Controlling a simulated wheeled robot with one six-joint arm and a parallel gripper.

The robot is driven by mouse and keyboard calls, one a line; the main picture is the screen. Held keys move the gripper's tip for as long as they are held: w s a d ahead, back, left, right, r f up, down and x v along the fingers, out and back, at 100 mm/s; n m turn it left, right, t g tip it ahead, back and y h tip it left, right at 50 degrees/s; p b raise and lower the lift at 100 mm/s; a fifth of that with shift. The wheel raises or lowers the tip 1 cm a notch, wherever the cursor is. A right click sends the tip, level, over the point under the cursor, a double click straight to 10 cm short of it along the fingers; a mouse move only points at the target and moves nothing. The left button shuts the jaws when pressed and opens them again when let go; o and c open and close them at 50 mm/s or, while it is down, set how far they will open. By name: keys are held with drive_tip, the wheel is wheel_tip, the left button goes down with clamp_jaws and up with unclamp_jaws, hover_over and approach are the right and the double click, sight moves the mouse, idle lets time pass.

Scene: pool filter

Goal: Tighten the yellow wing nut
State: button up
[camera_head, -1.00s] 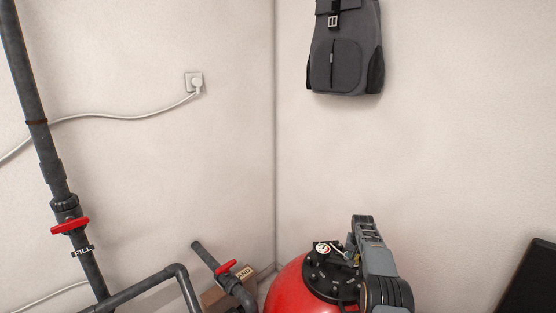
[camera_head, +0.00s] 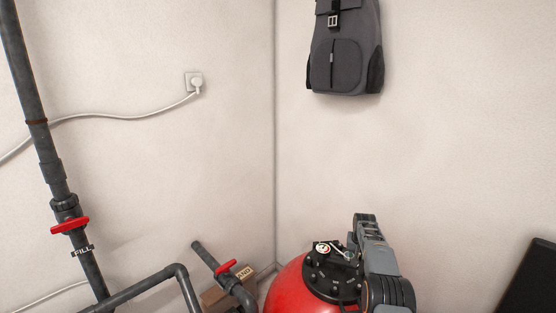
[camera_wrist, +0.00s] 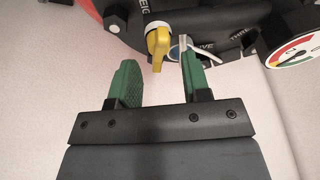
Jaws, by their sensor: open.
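The yellow wing nut (camera_wrist: 158,45) shows in the wrist view at the top middle, on a white-collared fitting at the black lid (camera_wrist: 225,22). Its wing points down toward my gripper (camera_wrist: 160,72). My gripper is open, with its green fingertips apart on the left and right of the nut. The nut's lower end lies at about the level of the tips; I cannot tell whether it is between them in depth. In the head view, the black lid tops the red filter tank (camera_head: 288,288), and my arm covers part of it.
A pressure gauge (camera_wrist: 294,45) stands right of the gripper and shows on the lid in the head view (camera_head: 322,249). A silver metal piece (camera_wrist: 187,45) is close to the right fingertip. Dark pipes (camera_head: 150,283) with red valve handles (camera_head: 226,266) stand left of the tank.

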drive_tip(key=shift+s+b+x, duration=0.25)
drive_tip(key=shift+b+x, duration=0.35)
drive_tip(key=shift+x, duration=0.4)
drive_tip(key=shift+f, duration=0.1)
drive_tip(key=shift+c, duration=0.2)
clamp_jaws()
drive_tip(key=shift+w+a+m, duration=0.1)
drive_tip(key=shift+m, duration=0.8)
drive_tip(key=m+h, duration=0.1)
drive_tip(key=m, duration=0.3)
drive_tip(key=shift+g, duration=0.3)
drive_tip(key=shift+o, duration=0.2)
unclamp_jaws()
clamp_jaws()
